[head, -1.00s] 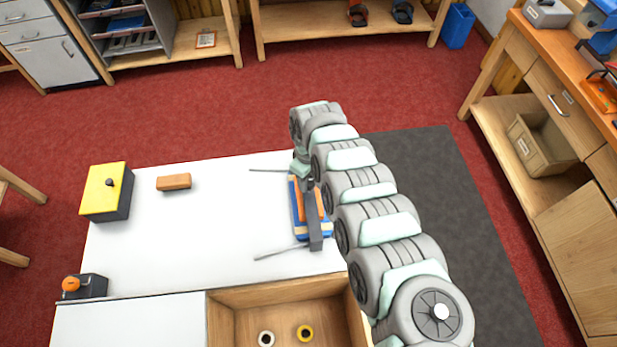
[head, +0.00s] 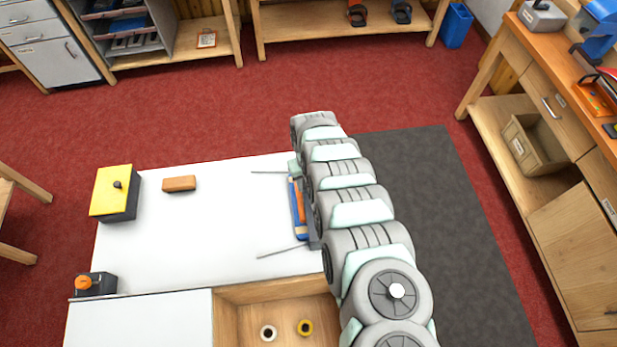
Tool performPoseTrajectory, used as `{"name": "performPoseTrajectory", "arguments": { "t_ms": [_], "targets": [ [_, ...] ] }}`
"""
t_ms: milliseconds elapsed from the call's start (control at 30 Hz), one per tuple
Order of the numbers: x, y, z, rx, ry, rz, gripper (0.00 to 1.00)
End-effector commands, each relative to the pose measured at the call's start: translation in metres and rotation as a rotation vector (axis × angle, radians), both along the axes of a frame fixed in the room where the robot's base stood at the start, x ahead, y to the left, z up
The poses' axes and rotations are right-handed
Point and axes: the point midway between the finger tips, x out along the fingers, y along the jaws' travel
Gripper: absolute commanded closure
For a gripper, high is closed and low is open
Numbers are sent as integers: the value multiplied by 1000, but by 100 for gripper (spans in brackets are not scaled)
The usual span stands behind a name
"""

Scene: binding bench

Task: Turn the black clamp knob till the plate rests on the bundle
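The clamp assembly stands at the right part of the white bench top, mostly hidden behind my arm. A strip of its blue part (head: 296,222) and an orange piece (head: 300,204) show at its left side. I cannot tell which of these is plate or bundle, or whether they touch. The black clamp knob of this assembly is not visible. A pale green bit of my wrist or gripper (head: 294,168) shows at the far end of the clamp; the fingers are hidden behind my arm, so their opening cannot be seen.
A yellow-topped box with a black knob (head: 117,184) and a brown block (head: 179,184) stand at the left. A black box with an orange knob (head: 83,282) is nearer. Two thin grey rods (head: 282,250) lie beside the clamp. A wooden tray (head: 240,320) holds two rings.

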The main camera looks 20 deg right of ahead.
Motion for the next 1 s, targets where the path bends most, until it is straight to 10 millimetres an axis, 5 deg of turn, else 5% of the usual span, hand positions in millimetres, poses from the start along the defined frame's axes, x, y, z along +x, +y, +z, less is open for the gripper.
{"name": "performPoseTrajectory", "arguments": {
  "t_ms": [1000],
  "targets": [
    [2,0,2,-2,-4,-966,98]
  ]
}}
